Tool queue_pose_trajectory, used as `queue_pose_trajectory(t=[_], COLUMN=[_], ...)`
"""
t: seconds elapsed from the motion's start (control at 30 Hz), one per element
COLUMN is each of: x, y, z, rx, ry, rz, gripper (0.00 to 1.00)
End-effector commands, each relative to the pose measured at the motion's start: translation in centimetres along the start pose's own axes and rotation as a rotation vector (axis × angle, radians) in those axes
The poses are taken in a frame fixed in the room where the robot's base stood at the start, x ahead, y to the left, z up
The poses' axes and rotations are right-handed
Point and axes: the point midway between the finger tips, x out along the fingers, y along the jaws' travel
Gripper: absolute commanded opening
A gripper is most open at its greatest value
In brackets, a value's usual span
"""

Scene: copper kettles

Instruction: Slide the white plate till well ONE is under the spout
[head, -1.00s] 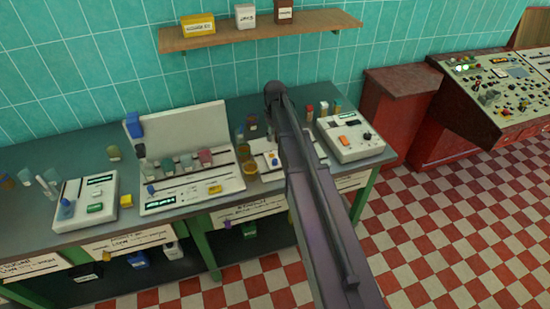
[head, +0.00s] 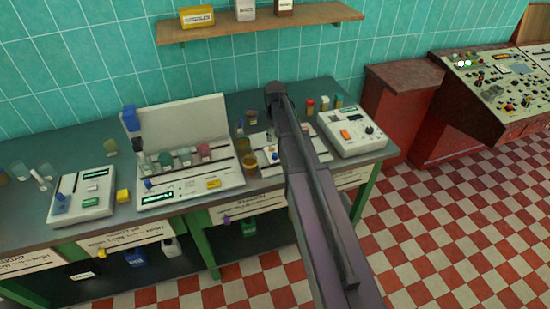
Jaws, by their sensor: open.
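A low white piece (head: 266,158), which may be the white plate, lies on the dark bench right of the centre machine. My arm covers its right part, and small coloured items sit on or beside it. Its wells and their labels are too small to read, and I cannot make out a spout. My arm (head: 310,180) rises from the lower right to a bend above the bench. My gripper is not visible; the arm seems to hide it.
A white machine with a raised panel (head: 185,123) stands at centre left. A smaller white device (head: 82,196) is at the left, and another (head: 351,132) is at the right. Several small bottles stand around them. A wooden shelf (head: 232,27) hangs above.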

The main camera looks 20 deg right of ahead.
Motion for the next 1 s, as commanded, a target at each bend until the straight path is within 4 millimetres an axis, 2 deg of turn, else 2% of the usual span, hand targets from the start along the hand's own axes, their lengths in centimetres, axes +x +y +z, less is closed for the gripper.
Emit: queue_pose_trajectory(t=[0.03,1.0], x=[0.8,8.1], y=[0.0,0.0], z=[0.0,0.0], rx=[0.000,0.000], ry=[0.000,0.000], rz=[0.000,0.000], gripper=[0.68,0.68])
